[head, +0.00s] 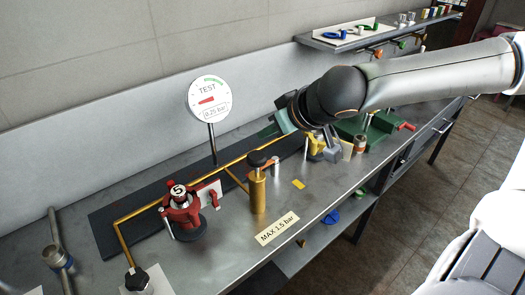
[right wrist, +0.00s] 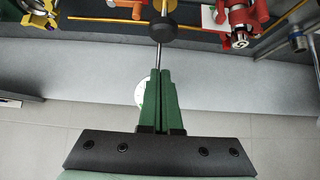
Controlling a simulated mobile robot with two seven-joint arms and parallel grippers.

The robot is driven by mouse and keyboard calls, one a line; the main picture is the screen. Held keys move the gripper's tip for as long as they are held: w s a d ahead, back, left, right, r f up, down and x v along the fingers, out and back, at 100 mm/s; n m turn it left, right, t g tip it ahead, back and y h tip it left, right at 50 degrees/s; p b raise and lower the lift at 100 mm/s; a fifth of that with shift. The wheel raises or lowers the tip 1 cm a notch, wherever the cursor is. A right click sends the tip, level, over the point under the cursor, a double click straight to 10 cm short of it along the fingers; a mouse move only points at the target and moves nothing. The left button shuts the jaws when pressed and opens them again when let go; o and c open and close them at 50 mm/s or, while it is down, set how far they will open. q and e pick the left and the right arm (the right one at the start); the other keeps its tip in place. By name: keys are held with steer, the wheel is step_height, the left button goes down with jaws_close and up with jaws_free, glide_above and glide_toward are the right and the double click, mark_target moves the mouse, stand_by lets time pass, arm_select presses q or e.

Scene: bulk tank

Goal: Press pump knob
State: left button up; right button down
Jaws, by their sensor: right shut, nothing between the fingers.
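The pump is an upright brass cylinder (head: 257,192) on the metal bench, with a round black knob (head: 257,159) on top. My right gripper (head: 268,130) has green fingers and is shut and empty. In the head view it appears above and slightly right of the knob, apart from it. In the right wrist view the closed fingertips (right wrist: 163,73) point toward the black knob (right wrist: 163,33), with a small gap in the picture between them. The distance in depth is hard to judge. My left gripper is not in view.
A round TEST gauge (head: 209,98) reading 0.25 bar stands on a post behind the pump. A red clamp fitting (head: 179,213) stands left of it. A MAX 1.5 bar label (head: 277,228) lies in front. Green and yellow fixtures (head: 352,132) crowd the bench to the right.

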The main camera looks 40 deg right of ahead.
mark_target(263, 162)
steer(key=f, duration=0.1)
steer(key=w+f, duration=0.1)
steer(key=f, duration=0.1)
steer(key=w+f+b, duration=0.1)
steer(key=f, duration=0.1)
steer(key=shift+a, duration=0.1)
steer(key=shift+f, duration=0.45)
steer(key=shift+f, duration=0.1)
step_height(263, 162, down, 3)
steer(key=b, duration=0.4)
steer(key=shift+s+f, duration=0.1)
steer(key=shift+f, duration=0.1)
